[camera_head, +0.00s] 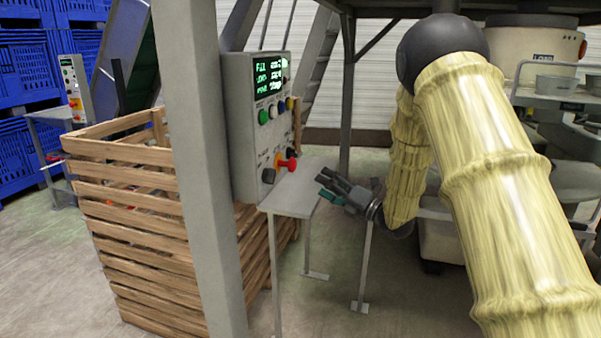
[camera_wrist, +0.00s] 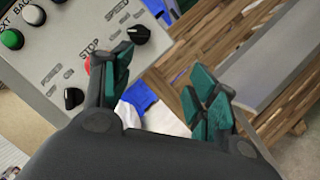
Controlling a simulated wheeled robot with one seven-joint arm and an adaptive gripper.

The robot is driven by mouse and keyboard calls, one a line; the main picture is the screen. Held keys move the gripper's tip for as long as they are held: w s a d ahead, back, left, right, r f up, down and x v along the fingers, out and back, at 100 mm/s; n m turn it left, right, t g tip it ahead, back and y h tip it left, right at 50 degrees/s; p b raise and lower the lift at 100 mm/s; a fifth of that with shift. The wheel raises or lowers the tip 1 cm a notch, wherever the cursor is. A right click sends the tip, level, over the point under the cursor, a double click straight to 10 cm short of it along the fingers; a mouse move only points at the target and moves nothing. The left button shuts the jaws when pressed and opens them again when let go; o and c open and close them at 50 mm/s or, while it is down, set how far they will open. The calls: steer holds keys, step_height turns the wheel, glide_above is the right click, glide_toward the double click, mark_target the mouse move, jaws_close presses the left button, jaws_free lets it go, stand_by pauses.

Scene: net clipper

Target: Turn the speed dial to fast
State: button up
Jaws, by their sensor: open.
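A grey control panel (camera_head: 240,130) with a lit green screen is mounted beside a grey post. It carries a dark lower-left dial (camera_head: 268,175), also in the wrist view (camera_wrist: 73,98), and a black dial (camera_head: 292,152), also in the wrist view (camera_wrist: 138,34).
A small grey stand (camera_head: 295,190) juts out below the panel. A slatted wooden crate (camera_head: 135,215) stands behind the post (camera_head: 205,170). Blue crates (camera_head: 25,75) are stacked at the left. A machine with shelves stands at the right.

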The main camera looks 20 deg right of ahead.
mark_target(292, 153)
steer(key=w+a+r+n+y, duration=0.1)
steer(key=w+a+r+n, duration=0.2)
steer(key=w+a+r, duration=0.3)
steer(key=shift+w+r+g+y+p, duration=0.3)
steer(key=shift+w+r+y+p, duration=0.1)
steer(key=shift+w, duration=0.6)
steer(key=c, duration=1)
